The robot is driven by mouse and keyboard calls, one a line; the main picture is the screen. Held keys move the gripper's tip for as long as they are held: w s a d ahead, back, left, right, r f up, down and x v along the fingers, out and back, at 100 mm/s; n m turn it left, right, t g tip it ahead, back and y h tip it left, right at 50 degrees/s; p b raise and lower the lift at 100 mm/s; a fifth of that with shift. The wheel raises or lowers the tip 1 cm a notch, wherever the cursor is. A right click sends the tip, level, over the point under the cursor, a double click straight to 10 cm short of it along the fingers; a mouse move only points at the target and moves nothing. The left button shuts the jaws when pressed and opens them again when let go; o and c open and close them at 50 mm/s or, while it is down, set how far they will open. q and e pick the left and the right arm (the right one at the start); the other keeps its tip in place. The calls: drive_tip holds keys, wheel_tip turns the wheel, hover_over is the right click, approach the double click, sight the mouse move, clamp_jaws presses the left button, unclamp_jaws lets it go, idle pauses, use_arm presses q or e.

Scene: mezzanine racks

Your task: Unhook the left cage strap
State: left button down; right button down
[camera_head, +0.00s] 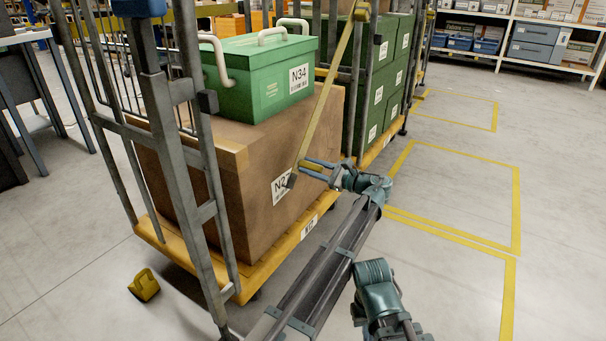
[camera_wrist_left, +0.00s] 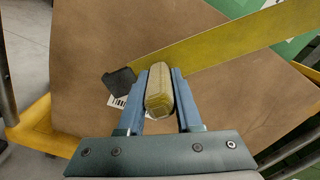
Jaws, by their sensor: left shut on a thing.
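The yellow cage strap (camera_head: 325,95) runs slantwise from the cage's upper right post down across the front of the brown box. Its dark end piece (camera_head: 291,181) is in front of the box's label, apart from the left cage post. My left gripper (camera_head: 316,169) is at the strap's lower end, shut on its yellow grip. In the left wrist view the pale yellow grip (camera_wrist_left: 159,88) sits between the blue fingers, with the strap (camera_wrist_left: 215,45) and dark end (camera_wrist_left: 119,82) beyond. My right gripper is not in view.
The cage (camera_head: 165,130) holds the brown box (camera_head: 215,185) with a green box (camera_head: 265,85) on top, on an orange base (camera_head: 290,245). Another cage with green crates (camera_head: 395,75) stands behind. A yellow object (camera_head: 144,286) lies on the floor. The floor at right is clear.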

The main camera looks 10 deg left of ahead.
use_arm(q)
drive_tip(key=shift+w+d+f, duration=0.2)
drive_tip(key=shift+w+f, duration=0.05)
drive_tip(key=shift+w, duration=0.35)
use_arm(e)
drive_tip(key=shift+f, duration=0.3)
